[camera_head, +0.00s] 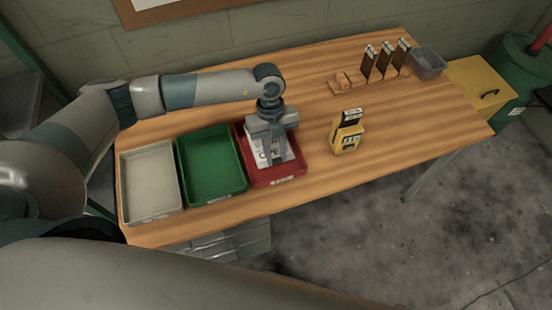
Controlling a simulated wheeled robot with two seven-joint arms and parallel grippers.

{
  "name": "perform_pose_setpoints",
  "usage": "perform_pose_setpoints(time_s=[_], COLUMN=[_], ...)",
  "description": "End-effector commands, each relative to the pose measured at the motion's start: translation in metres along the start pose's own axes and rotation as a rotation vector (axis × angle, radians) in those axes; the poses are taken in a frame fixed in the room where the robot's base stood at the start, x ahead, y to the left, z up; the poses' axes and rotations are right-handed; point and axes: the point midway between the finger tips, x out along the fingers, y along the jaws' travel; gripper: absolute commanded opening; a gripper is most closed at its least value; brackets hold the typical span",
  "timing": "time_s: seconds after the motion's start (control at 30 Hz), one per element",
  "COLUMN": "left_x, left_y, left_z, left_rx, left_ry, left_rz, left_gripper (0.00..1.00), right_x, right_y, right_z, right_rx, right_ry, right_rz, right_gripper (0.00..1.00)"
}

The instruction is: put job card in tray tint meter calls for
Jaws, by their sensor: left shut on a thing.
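My left gripper (273,158) comes down over the red tray (297,166), shut on the white job card (259,150), which has dark print on it. The card is within the tray's outline; I cannot tell whether it touches the tray floor. The gripper hides part of the card. The green tray (210,162) and the pale grey tray (151,180) stand to the left, both empty. The yellow tint meter (346,139) stands upright right of the red tray; its small display is too small to read. My right gripper is not in view.
A wooden rack (350,82) with several dark upright pieces stands at the back right of the table, beside a grey bin (428,63). A yellow box (481,82) and a green drum (520,62) are beyond the table's right end. The table's right half is mostly clear.

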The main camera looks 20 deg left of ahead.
Motion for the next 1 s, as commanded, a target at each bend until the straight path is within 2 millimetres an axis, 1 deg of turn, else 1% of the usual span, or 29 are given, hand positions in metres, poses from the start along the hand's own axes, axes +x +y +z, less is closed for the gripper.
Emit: perform_pose_setpoints(time_s=[0.13,0.23,0.4,0.57,0.97,1.0], left_x=[0.0,0.005,0.024,0.037,0.043,0.041], left_y=[0.0,0.0,0.0,0.0,0.0,0.0], left_z=[0.0,0.0,0.005,0.008,0.01,0.01], left_rx=[0.0,-0.001,-0.003,-0.001,0.0,0.0], left_ry=[0.001,0.002,0.003,0.002,0.001,0.001], left_rz=[0.0,0.001,0.002,0.001,0.001,0.001], left_gripper=[0.08,0.08,0.08,0.08,0.08,0.34], right_x=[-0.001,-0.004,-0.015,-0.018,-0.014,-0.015], right_y=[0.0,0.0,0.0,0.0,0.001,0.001], right_z=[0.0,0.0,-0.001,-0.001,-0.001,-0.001], right_rx=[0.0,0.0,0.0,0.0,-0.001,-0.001], right_ry=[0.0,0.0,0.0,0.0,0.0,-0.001], right_rz=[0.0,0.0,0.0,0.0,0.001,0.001], right_gripper=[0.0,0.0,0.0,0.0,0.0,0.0])
